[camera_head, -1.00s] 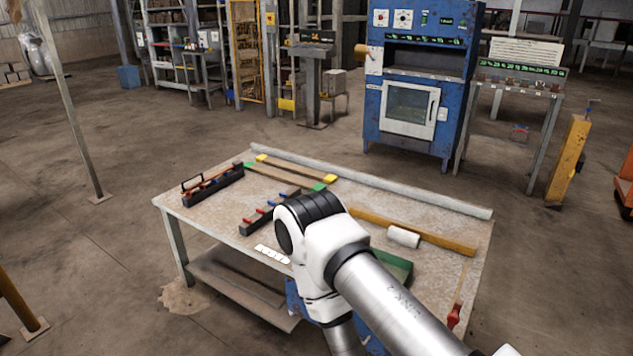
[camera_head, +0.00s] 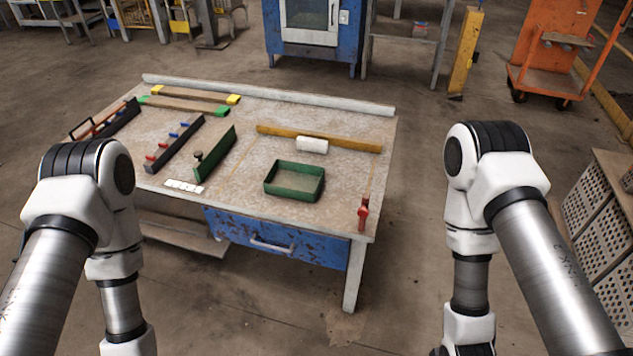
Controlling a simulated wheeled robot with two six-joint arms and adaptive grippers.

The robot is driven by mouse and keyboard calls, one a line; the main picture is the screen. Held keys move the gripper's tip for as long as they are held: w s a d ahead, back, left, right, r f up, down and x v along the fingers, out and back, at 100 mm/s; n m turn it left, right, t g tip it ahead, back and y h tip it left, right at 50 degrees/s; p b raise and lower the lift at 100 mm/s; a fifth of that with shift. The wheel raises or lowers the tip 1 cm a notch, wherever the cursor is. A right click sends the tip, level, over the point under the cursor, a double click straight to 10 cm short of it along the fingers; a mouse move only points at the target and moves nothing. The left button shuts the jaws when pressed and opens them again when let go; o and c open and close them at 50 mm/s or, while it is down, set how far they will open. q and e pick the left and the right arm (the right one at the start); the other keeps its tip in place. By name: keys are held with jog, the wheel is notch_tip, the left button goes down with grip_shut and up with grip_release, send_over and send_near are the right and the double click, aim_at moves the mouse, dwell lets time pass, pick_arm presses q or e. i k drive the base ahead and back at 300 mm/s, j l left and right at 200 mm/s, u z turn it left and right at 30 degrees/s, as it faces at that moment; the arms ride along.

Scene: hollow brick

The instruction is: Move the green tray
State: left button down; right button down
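The green tray (camera_head: 290,192) is a shallow rectangular open box and looks empty. It lies on the right part of the worktable (camera_head: 245,112), near the front edge. My two arms come in from the lower left and lower right, on either side of the table's front. Both arms bend downward, and their grippers are out of the picture below. Neither arm visibly touches the tray.
A white roll (camera_head: 312,145) and a yellow bar (camera_head: 340,141) lie behind the tray. A green plate with a knob (camera_head: 215,157) stands left of it. A red-handled tool (camera_head: 363,214) lies right. A blue drawer (camera_head: 275,242) is below. Perforated crates (camera_head: 600,210) stand far right.

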aim_at(287, 179)
jog(key=i+l+z, duration=0.25)
jog(key=i, duration=0.15)
jog(key=i+z, duration=0.25)
jog(key=i, duration=0.2)
